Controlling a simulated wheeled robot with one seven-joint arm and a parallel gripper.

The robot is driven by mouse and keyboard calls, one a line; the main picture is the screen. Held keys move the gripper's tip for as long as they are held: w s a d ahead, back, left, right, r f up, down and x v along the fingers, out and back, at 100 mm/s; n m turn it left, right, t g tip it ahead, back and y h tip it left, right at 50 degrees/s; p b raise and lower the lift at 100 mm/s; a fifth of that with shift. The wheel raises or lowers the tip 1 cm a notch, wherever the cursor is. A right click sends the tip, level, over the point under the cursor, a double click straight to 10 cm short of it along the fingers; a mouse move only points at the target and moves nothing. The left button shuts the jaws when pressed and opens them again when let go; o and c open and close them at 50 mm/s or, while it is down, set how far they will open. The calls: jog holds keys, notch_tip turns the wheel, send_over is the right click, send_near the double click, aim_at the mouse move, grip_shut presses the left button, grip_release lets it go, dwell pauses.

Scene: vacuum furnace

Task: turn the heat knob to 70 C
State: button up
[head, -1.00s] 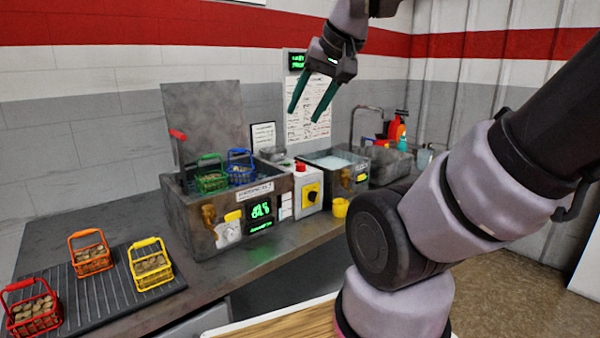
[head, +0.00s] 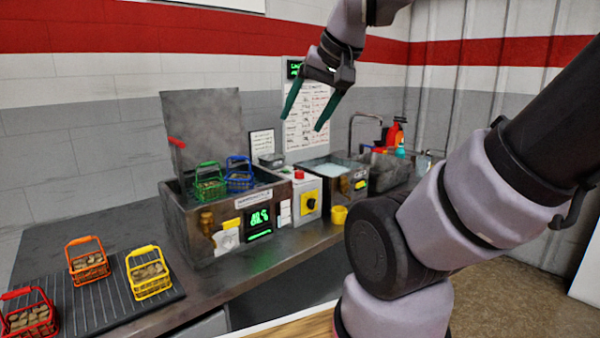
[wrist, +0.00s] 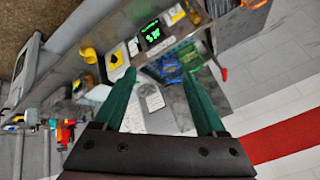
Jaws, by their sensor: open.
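The black knob (head: 309,202) sits on a yellow plate on the front of a grey control box with a red button on top. It also shows in the wrist view (wrist: 114,57). A white dial (head: 227,241) on the tank front is too small to read; I cannot tell which one is the heat knob. A green digital display (head: 259,221) glows beside the dial, its digits blurred. My gripper (head: 304,121) is open and empty, its green fingers pointing down, high above the bench and apart from the controls. In the wrist view its fingers (wrist: 158,75) are spread.
The tank (head: 232,201) holds a green basket (head: 208,190) and a blue basket (head: 239,181). Orange, yellow and red baskets stand on a ribbed mat (head: 100,303) at left. A yellow cup (head: 338,215) sits right of the control box, near a second basin (head: 322,168).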

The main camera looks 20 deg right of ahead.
jog(key=w+d+r+n+g+h, duration=0.1)
jog(key=w+n, duration=0.1)
jog(key=w, duration=0.4)
jog(key=w+d+r+n+g, duration=0.1)
jog(key=w+d+n, duration=0.1)
jog(key=w, duration=0.4)
jog(key=n+g+h, duration=0.1)
jog(key=n+g, duration=0.4)
jog(key=n, duration=0.5)
send_over(299, 171)
notch_tip(299, 171, down, 17)
notch_tip(299, 171, down, 10)
jog(key=shift+s+r, duration=0.1)
jog(key=shift+s, duration=0.05)
jog(key=shift+c, duration=0.3)
grip_shut()
